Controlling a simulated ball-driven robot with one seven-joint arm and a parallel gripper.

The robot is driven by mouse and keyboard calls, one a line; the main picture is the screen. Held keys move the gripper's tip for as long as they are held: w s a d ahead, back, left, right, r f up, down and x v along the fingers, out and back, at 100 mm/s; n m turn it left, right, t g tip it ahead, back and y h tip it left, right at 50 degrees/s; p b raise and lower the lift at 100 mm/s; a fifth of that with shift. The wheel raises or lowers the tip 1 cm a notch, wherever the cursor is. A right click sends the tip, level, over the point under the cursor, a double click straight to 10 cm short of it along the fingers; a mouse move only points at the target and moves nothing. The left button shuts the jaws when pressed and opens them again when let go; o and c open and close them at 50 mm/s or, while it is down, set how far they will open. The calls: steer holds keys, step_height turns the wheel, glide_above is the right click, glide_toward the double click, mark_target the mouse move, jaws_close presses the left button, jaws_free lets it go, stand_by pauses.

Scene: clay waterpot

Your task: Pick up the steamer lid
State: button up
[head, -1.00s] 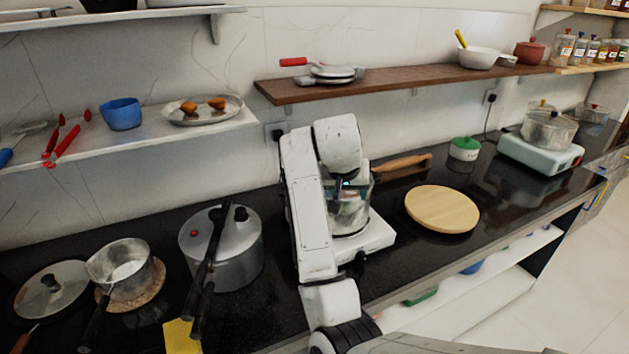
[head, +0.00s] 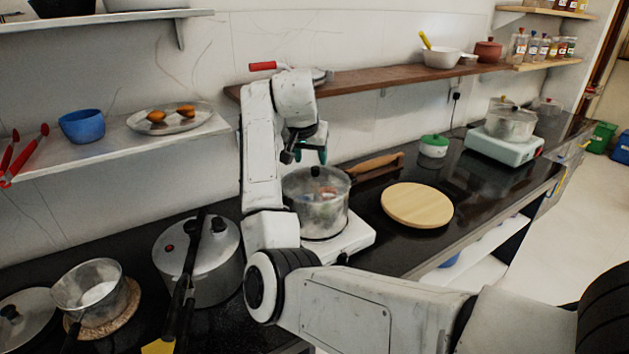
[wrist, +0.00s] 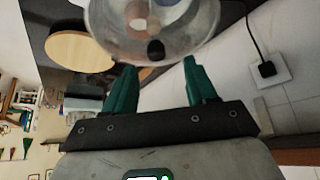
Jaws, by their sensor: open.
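The steamer lid (head: 300,180) is a clear lid with a black knob (head: 315,171). It sits on the steamer pot (head: 325,212), which stands on a white stove at the centre of the counter. My gripper (head: 304,150) is open and empty just above the lid, tilted downward in the head view. In the wrist view the green fingers of my gripper (wrist: 160,74) are spread apart. The lid (wrist: 150,22) lies ahead of the fingertips, and its knob (wrist: 155,50) is roughly centred between them, not gripped.
A pressure cooker (head: 212,270) stands left of the stove. A round wooden board (head: 417,204) and a green-lidded jar (head: 433,146) are to the right. A brown wooden shelf (head: 380,76) runs along the wall behind my gripper. The counter around the board is partly clear.

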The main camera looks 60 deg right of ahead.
mark_target(315, 168)
steer(key=shift+s+p+x, duration=0.2)
steer(key=shift+p+x, duration=0.25)
steer(key=shift+x, duration=2.1)
steer(key=shift+d, duration=0.1)
jaws_close()
